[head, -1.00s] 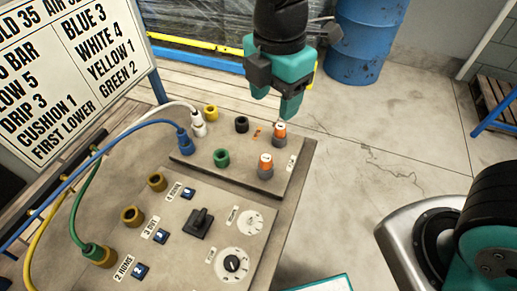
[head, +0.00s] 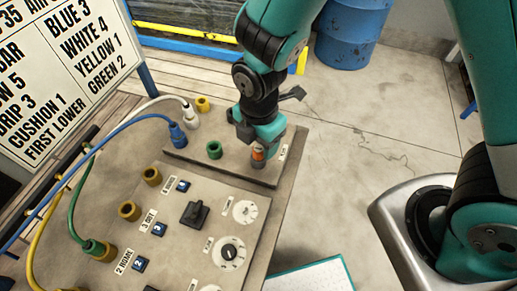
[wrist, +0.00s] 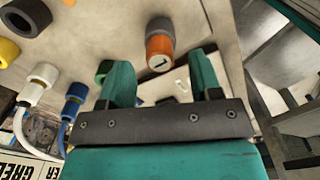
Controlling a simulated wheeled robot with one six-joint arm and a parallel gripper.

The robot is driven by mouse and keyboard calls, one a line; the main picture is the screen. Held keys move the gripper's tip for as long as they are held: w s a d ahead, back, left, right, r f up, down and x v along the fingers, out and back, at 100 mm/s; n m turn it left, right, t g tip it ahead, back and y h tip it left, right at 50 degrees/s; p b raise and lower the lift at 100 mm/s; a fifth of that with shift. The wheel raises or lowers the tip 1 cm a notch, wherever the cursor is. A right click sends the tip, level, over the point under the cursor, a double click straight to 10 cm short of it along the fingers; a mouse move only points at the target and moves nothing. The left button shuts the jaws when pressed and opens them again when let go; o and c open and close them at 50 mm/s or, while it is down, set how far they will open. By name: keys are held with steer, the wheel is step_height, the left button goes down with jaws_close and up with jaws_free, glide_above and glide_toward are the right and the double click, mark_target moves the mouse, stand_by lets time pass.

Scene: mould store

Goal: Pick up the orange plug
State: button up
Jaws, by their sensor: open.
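An orange plug (head: 258,155) with a grey base stands on the raised rear plate of the panel in the head view. In the wrist view it shows with a number label (wrist: 160,46), in the gap just ahead of the two teal fingers. My gripper (head: 262,140) is open above and behind this plug in the head view, overlapping its top. I cannot tell whether a finger touches it. The second orange plug, seen earlier farther back, is hidden in the head view.
A black socket (wrist: 27,17) shows in the wrist view. Knobs and switches lie in front.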

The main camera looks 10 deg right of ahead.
steer(key=shift+f, duration=1.45)
steer(key=c, duration=1)
